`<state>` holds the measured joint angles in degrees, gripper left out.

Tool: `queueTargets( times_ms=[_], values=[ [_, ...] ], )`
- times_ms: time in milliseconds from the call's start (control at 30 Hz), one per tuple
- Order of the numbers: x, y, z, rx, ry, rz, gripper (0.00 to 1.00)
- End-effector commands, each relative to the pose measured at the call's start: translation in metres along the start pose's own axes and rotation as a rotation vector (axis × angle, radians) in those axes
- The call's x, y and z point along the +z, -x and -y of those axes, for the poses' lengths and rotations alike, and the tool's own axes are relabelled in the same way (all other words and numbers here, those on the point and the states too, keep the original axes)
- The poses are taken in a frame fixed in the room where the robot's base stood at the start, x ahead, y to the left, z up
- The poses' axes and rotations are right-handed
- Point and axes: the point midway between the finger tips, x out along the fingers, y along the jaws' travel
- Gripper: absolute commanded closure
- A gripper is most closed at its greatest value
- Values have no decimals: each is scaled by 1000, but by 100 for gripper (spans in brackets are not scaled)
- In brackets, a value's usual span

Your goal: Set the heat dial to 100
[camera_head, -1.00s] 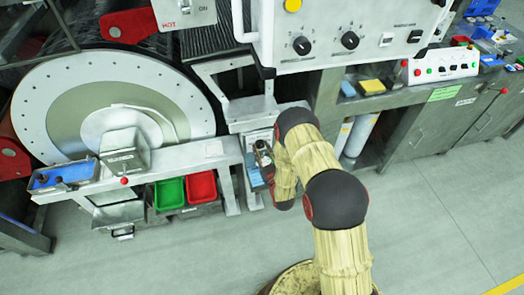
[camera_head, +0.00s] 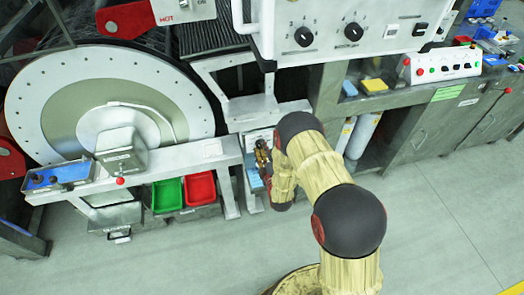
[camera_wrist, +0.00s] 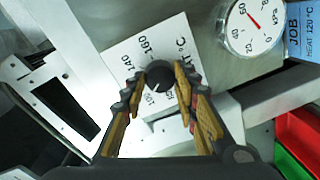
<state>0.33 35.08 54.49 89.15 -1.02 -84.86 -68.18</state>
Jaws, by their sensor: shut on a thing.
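The heat dial (camera_wrist: 158,75) is a round black knob on a white plate (camera_wrist: 128,58) printed with 140, 160 and °C.
A green bin (camera_head: 168,195) and a red bin (camera_head: 200,189) stand left of my gripper. The floor (camera_head: 440,220) at right is clear.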

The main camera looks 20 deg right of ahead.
Motion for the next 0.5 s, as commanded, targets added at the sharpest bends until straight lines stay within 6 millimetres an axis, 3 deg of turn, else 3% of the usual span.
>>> queueTargets(
  times_ms=[500],
  values=[
    [-2,-1,0,3,179,9,96]
  ],
)
